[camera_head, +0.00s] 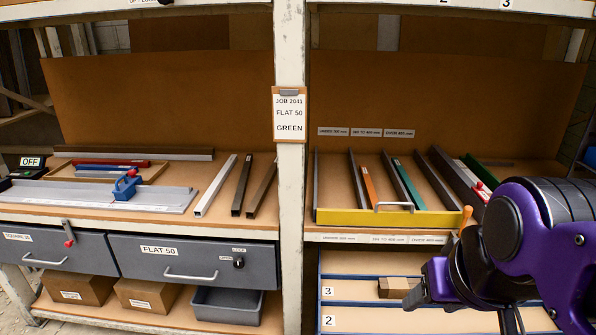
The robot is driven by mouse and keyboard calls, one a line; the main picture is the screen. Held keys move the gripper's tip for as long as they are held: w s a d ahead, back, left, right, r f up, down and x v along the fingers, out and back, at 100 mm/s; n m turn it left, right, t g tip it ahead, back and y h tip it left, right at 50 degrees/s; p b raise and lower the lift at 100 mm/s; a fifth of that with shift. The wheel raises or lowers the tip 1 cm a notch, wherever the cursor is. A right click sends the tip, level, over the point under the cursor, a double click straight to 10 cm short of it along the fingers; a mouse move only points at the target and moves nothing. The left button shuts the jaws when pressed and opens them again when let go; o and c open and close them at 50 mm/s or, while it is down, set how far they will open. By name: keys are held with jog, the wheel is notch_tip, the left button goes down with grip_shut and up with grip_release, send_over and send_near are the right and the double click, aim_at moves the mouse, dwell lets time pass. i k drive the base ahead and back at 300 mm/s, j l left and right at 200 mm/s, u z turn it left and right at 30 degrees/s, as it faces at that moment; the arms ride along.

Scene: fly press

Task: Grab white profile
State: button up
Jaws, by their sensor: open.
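The white profile (216,184) lies on the left bench top, just left of the central post. It points away from me, with its square end near the front edge. A dark profile (241,186) and a brown profile (262,188) lie beside it on the right, apart from it. My gripper (462,312) is open at the lower right, in front of the right-hand shelves. It is far from the white profile and on the other side of the post. Nothing shows between its fingers.
The white post (289,200) carries a job card (289,114) reading FLAT 50 GREEN. A yellow-fronted tray (345,217) holds several profiles. A measuring fixture (90,195) with a blue clamp (126,186) lies left of the white profile. Grey drawers (190,262) sit under the bench top.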

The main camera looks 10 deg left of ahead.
aim_at(202, 207)
jog(key=k+j, duration=0.15)
jog(key=j, duration=0.2)
jog(key=k+j, duration=0.15)
jog(key=j, duration=0.6)
jog(key=k+j, duration=0.15)
jog(key=j, duration=0.3)
jog(key=i+j, duration=0.15)
jog(key=j, duration=0.25)
jog(key=i+j, duration=0.15)
jog(key=j, duration=0.25)
jog(key=i+j, duration=0.6)
jog(key=i, duration=0.15)
jog(key=j+u, duration=0.05)
